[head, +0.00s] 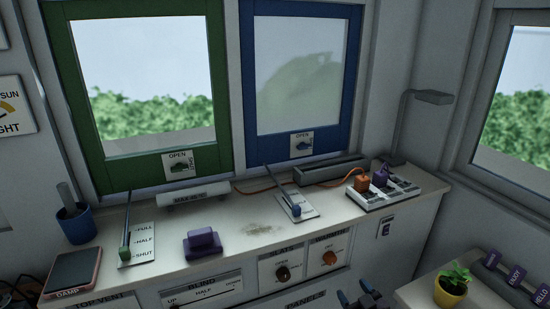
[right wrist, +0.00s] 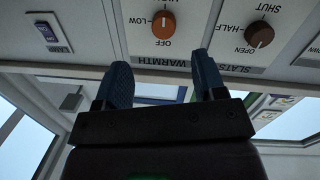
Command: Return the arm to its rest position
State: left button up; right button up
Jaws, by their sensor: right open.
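My right gripper (head: 362,298) shows at the bottom edge of the head view, low in front of the cabinet face, near the panels label. In the right wrist view its two blue fingers (right wrist: 163,82) stand apart with nothing between them. The picture there is upside down. The orange warmth knob (right wrist: 163,24) and the dark slats knob (right wrist: 259,36) show beyond the fingertips, and the fingers appear clear of both. Most of my right arm is out of view. My left gripper is in neither view.
A yellow plant pot (head: 450,291) stands at lower right, close to my right gripper's side.

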jog(key=s+d+f+m+g+h, duration=0.2)
jog(key=s, duration=1.2)
jog(key=s+d+f+m+g+h, duration=0.2)
jog(key=s+g, duration=0.1)
jog(key=s, duration=1.1)
jog(key=shift+d+f+m+h, duration=0.15)
jog(key=shift+f+m+h, duration=0.15)
